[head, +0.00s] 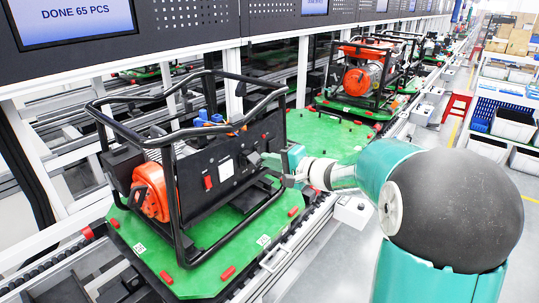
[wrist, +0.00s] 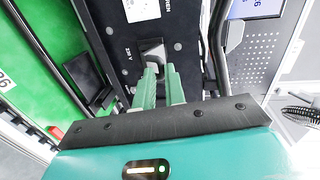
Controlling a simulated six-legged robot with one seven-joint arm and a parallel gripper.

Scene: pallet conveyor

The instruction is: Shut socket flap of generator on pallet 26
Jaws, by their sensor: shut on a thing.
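The generator (head: 205,172) has a black tubular frame, an orange part at its left end and a black front panel. It stands on the green pallet (head: 160,250); a label reading 26 (wrist: 4,80) shows at the left edge of the wrist view. The dark socket flap (wrist: 152,48) is on the panel, beside the "230 V" lettering. My gripper (wrist: 160,72) is at the panel, its two green fingers shut on the flap. In the head view my gripper (head: 288,180) reaches the panel's right end from the right. The fingers partly hide the flap, so its angle is unclear.
The frame's black tubes (head: 262,100) run around the panel close to my gripper. Another green pallet (head: 325,135) and an orange generator (head: 362,75) stand farther along the conveyor.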

